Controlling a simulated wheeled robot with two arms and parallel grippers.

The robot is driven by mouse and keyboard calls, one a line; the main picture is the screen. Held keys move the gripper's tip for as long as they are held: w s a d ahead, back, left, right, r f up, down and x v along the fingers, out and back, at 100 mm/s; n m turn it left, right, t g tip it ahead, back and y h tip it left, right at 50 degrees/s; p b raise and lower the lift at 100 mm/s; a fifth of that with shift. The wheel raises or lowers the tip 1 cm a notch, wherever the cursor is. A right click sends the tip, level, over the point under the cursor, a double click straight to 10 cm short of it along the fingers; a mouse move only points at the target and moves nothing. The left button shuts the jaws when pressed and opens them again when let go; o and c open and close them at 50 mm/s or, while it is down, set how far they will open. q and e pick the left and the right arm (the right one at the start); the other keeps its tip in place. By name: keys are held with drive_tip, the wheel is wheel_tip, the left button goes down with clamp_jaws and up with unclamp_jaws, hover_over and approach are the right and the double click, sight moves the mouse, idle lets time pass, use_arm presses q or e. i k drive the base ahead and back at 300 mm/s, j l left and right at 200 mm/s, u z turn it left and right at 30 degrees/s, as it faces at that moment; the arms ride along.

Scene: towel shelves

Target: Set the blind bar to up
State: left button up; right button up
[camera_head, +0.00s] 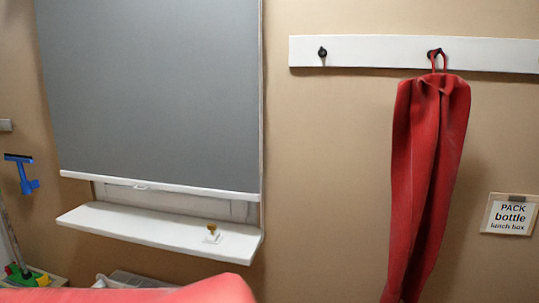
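The blind bar (185,189) is a white strip along the bottom edge of the grey blind (150,90), in the left half of the head view. The blind is drawn down over most of the window, and the bar hangs a little above the white sill (150,226), with a narrow gap between them. A small pull tab (141,187) shows on the bar, left of its middle. Neither of my grippers is in view, and nothing is seen touching the bar.
A red towel (428,170) hangs from a white hook rail (375,55). A blue squeegee (22,173) is on the left wall. A clear bin (130,281) is below the sill. A red shape crosses the bottom left.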

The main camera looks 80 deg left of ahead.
sight(223, 171)
drive_tip(key=u, duration=3.6)
